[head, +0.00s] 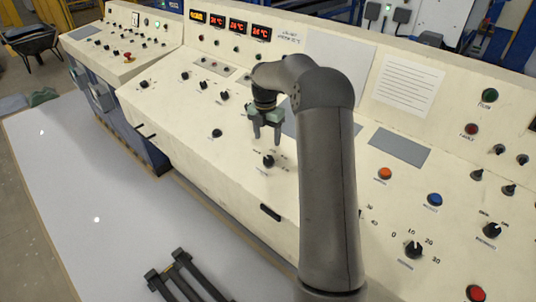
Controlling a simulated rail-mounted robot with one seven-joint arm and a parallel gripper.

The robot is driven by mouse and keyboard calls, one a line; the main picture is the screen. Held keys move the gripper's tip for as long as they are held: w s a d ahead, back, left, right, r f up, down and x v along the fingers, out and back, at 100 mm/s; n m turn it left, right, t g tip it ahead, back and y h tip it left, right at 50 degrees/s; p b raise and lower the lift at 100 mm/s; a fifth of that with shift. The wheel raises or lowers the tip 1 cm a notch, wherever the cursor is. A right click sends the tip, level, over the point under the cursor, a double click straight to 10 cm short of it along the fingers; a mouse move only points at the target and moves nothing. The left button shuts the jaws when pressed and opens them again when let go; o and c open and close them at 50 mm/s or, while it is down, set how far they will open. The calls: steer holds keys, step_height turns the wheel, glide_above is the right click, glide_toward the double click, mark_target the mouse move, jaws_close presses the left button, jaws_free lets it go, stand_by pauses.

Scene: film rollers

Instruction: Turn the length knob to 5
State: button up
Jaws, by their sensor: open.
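My gripper (266,139) is open and points down over the cream control panel (190,120), with no object between its fingers. A small black knob (268,160) sits just below the fingertips in the picture. Printed scale marks stand around its upper right side, and a label too small to read is below it. I cannot tell where its pointer stands or whether the fingers touch it. Another black knob (414,249) at the lower right has a scale with 0, 10, 20 and 30. No label legibly reads "length".
My arm hides part of the panel's middle. Orange (385,174), blue (434,200) and red (476,293) buttons lie to its right. Several black knobs stand to the left. Red digital displays (237,26) are at the back. A black handle (271,213) is on the front face.

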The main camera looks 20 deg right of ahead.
mark_target(268, 158)
step_height(268, 158, down, 9)
steer(key=shift+s+d+f+p, duration=0.1)
steer(key=shift+s+p, duration=0.05)
steer(key=shift+p, duration=0.55)
steer(key=c, duration=1)
